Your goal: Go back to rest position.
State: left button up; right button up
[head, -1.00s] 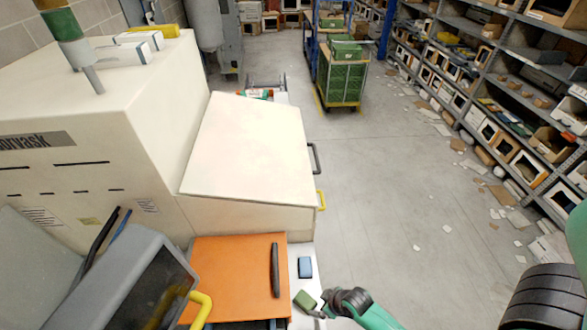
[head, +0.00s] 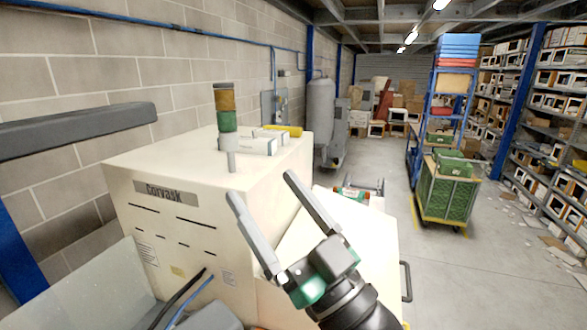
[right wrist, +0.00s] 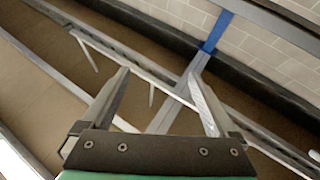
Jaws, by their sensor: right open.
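My right gripper (head: 262,220) is raised in front of the cream Corvask machine (head: 150,225) in the head view. Its two grey fingers are spread apart and nothing is between them. In the right wrist view the same gripper (right wrist: 165,95) is open and empty, with brown panels, a grey rail and a block wall beyond it. My left gripper does not show in either view.
A green-and-amber signal light (head: 226,110) and several boxes stand on the machine. A cart with a green crate (head: 449,200) stands in the aisle. Shelving (head: 555,150) lines the right side. The aisle floor (head: 450,280) is mostly clear.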

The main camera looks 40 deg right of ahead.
jog(key=s+a+r+t+y, duration=0.2)
jog(key=s+a+r+t, duration=0.1)
jog(key=s+r, duration=0.4)
notch_tip(320, 180, up, 3)
jog(key=shift+s+f+n, duration=0.1)
jog(key=shift+s+n, duration=0.2)
dwell(0.5)
